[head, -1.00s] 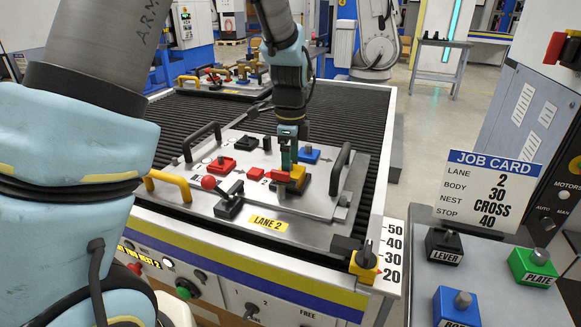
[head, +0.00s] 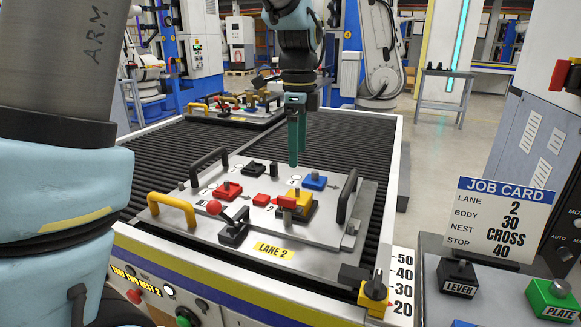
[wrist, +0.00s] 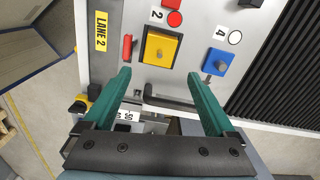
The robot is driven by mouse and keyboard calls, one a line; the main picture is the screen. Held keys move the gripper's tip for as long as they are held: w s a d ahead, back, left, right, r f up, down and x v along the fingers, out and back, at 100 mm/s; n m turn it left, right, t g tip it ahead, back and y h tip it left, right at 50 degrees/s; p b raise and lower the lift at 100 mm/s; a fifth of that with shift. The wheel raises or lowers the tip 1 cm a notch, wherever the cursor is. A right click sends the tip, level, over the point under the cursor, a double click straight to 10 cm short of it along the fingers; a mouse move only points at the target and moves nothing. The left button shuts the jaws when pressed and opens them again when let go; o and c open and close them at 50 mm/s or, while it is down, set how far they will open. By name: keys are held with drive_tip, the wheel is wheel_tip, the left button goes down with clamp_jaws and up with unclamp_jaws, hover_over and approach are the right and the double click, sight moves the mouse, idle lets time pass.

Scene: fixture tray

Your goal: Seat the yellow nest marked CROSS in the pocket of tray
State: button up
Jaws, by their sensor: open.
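The yellow nest (head: 305,200) lies on the grey tray (head: 190,228), inside a dark square surround, on the right half of the plate. My gripper (head: 297,163) is above and behind the nest in the head view. Its teal fingers (wrist: 160,80) are open and wide apart, with nothing between them.
A red clamp piece (head: 286,203) sits at the nest's left edge. A blue block (head: 314,181), red block (head: 228,190) and red-knobbed lever (head: 234,224) are on the tray. Black handles (head: 347,194) and a yellow handle (head: 172,208) stand up. A job card (head: 503,222) reads NEST CROSS.

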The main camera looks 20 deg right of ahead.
drive_tip(key=shift+r, duration=0.2)
drive_tip(key=w+a+f+n, duration=0.1)
drive_tip(key=a+f+n, duration=0.2)
drive_tip(key=a+n, duration=0.45)
drive_tip(key=w+a+f+n, duration=0.1)
drive_tip(key=a+f+n, duration=0.3)
drive_tip(key=a, duration=0.6)
drive_tip(key=s+a+f+n, duration=0.2)
drive_tip(key=s+a+n, duration=0.1)
drive_tip(key=a+n, duration=0.3)
drive_tip(key=s+a+f+n+t, duration=0.1)
drive_tip(key=s+a+n, duration=0.2)
drive_tip(key=a+n, duration=0.3)
drive_tip(key=shift+a+f+t, duration=0.3)
drive_tip(key=shift+a+f, duration=0.05)
